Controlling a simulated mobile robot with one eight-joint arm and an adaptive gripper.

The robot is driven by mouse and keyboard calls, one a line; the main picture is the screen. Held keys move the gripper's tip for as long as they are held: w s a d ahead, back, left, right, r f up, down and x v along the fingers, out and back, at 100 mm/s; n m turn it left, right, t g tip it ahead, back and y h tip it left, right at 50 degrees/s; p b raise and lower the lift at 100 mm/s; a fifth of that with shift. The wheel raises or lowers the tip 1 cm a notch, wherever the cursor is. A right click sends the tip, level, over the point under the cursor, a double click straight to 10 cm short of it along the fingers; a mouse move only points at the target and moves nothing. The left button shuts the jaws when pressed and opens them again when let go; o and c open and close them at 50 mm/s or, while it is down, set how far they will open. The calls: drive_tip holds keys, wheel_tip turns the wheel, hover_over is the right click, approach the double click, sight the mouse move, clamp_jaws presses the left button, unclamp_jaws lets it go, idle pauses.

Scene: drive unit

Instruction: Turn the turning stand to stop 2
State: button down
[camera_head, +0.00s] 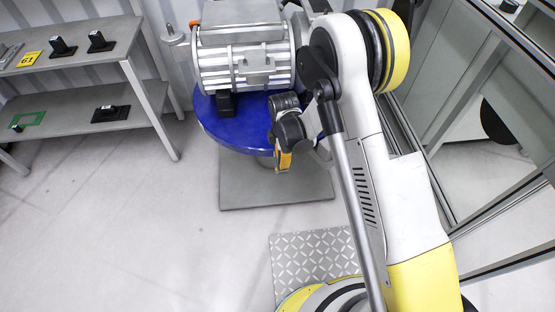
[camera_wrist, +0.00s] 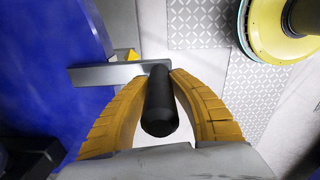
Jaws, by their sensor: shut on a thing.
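The turning stand has a round blue top (camera_head: 222,125) on a grey floor plate (camera_head: 240,190). A silver-grey motor-like drive unit (camera_head: 245,65) sits on it. My gripper (camera_head: 284,160) is at the stand's front right edge. In the wrist view the blue top (camera_wrist: 50,60) fills the left side. A grey bar (camera_wrist: 100,74) reaches out past its edge, with a black handle (camera_wrist: 160,105) at its outer end. My gripper's orange fingers (camera_wrist: 158,80) are shut on this handle, one on each side. No stop numbers can be read on the stand.
A grey shelf rack (camera_head: 75,60) with several small black items and a yellow sign stands at the left. A framed glass partition (camera_head: 460,120) runs along the right. A patterned metal plate (camera_head: 310,255) lies by my base. Open floor (camera_head: 130,220) is at the left.

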idle(0.3)
drive_tip(key=c, duration=1.1)
unclamp_jaws()
drive_tip(key=shift+c, duration=0.2)
wheel_tip(320, 180, up, 12)
drive_tip(key=shift+d, duration=0.1)
